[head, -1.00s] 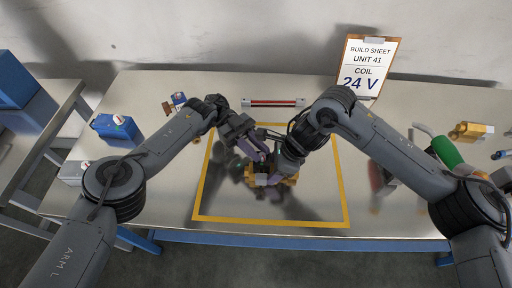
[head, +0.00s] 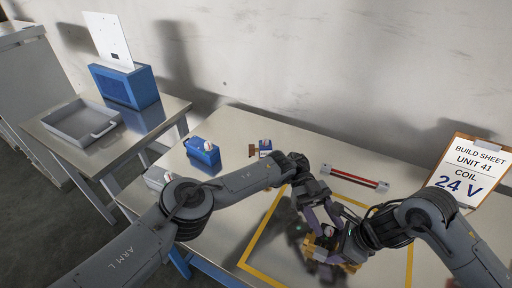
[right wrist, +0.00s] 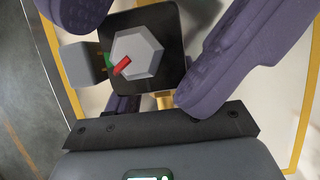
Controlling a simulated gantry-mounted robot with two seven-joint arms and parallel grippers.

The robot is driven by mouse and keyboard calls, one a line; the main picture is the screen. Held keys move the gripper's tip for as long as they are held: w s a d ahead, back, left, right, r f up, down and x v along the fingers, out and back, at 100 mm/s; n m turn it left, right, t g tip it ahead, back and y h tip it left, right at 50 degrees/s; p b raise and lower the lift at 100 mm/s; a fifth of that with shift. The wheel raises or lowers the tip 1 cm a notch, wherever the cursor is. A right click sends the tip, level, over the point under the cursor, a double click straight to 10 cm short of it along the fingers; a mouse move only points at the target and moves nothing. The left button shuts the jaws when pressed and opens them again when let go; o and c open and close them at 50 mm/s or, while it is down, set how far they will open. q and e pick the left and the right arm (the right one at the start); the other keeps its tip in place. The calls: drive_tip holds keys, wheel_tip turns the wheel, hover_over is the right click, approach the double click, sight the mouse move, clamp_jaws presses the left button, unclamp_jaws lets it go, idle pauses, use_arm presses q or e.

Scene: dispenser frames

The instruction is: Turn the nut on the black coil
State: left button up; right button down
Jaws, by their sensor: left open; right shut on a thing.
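The black coil (right wrist: 172,72) is a square block in the right wrist view. A grey hex nut (right wrist: 148,45) with a red mark sits on its face, and a small green mark shows beside the nut. In the head view, yellow parts (head: 348,266) of the unit show beneath the grippers. My left gripper (head: 318,230) is open, with its purple fingers apart on either side of the coil and nut, not closed on them. My right gripper (head: 334,248) is shut, apparently on the unit's body below the coil. The grippers hide much of the unit.
A yellow outline (head: 262,275) marks the work area on the table. A red-barred rail (head: 350,178), a blue unit (head: 203,152) and a build sheet reading "COIL 24 V" (head: 468,172) are around it. A grey tray (head: 84,122) stands on the side table at left.

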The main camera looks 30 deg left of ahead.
use_arm(q)
drive_tip(key=shift+a+n+t+h, duration=0.1)
drive_tip(key=shift+n+t+h, duration=0.2)
drive_tip(key=shift+t, duration=0.1)
drive_tip(key=shift+s+a+n+t+h, duration=0.1)
drive_tip(key=shift+s+n+t+h, duration=0.05)
drive_tip(key=shift+n+t+h, duration=0.45)
drive_tip(key=shift+s+a+n+t+h, duration=0.1)
drive_tip(key=shift+n+t+h, duration=0.25)
drive_tip(key=shift+t, duration=0.35)
drive_tip(key=w+a+r+m+t+h, duration=0.1)
drive_tip(key=w+a+r+t+h, duration=0.15)
drive_tip(key=w+a+r, duration=0.4)
drive_tip(key=w+a+r+m+t+h, duration=0.15)
drive_tip(key=w+a+r+t, duration=0.25)
drive_tip(key=a, duration=0.5)
drive_tip(key=s+a+m+t+y, duration=0.1)
drive_tip(key=s+a+m+t, duration=0.1)
drive_tip(key=a+m, duration=0.5)
drive_tip(key=shift+s+a, duration=0.7)
drive_tip(key=shift+a, duration=1.8)
